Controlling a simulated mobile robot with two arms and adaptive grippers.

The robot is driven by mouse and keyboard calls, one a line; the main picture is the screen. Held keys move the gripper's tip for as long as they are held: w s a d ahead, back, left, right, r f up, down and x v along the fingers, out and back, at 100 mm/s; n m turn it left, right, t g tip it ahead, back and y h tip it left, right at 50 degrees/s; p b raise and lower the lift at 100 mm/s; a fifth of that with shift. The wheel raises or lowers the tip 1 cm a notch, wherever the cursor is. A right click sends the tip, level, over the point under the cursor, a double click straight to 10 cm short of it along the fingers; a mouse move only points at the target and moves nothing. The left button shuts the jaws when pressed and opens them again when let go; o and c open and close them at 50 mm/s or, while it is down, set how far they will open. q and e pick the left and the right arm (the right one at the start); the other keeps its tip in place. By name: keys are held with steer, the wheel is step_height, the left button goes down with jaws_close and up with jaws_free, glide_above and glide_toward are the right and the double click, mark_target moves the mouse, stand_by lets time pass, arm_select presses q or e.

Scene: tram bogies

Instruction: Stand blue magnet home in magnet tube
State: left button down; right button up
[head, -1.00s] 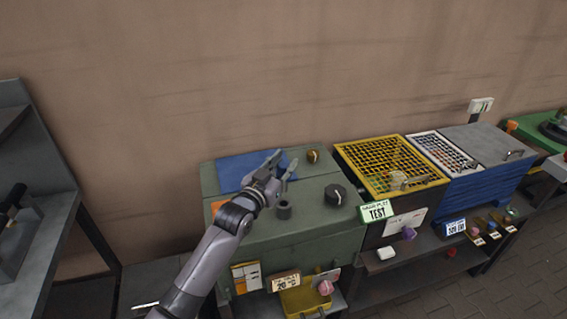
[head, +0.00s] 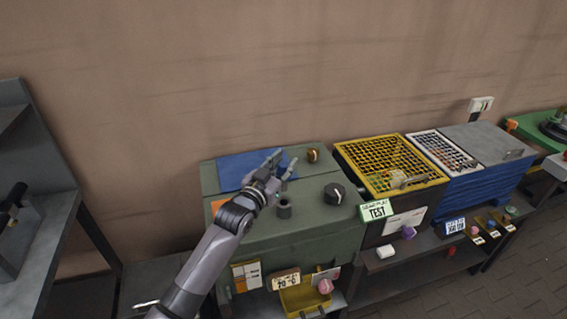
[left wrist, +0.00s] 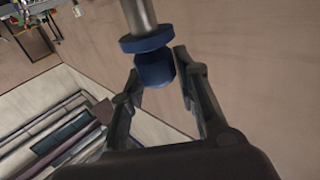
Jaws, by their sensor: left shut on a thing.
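The blue magnet (left wrist: 154,70) shows in the left wrist view as a blue grip with a wider blue collar and a grey metal rod beyond it. My left gripper (left wrist: 157,66) has its two fingers on either side of the blue grip and is shut on it. In the head view the left gripper (head: 281,163) is above the green cabinet top; the magnet cannot be made out there. The magnet tube, seemingly the short dark open cylinder (head: 284,209), stands on the cabinet top just below and beside the gripper. My right gripper is not in view.
The green cabinet (head: 310,232) carries a blue mat (head: 235,172), a black knob (head: 334,194) and a small brass-coloured piece (head: 313,155). A yellow grid-topped box (head: 365,150) stands to the right. A yellow tray (head: 301,300) sits below the front. A wall rises behind.

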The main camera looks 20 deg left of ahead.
mark_target(284, 191)
arm_select(q)
steer(key=shift+f+b, duration=1.1)
steer(key=shift+f, duration=0.55)
steer(key=shift+f+b, duration=2.2)
steer(key=shift+f, duration=1.15)
steer(key=c, duration=1.2)
jaws_free()
steer(key=shift+o, duration=0.2)
steer(key=s+a, duration=0.2)
steer(key=s, duration=1)
steer(key=shift+a, duration=0.15)
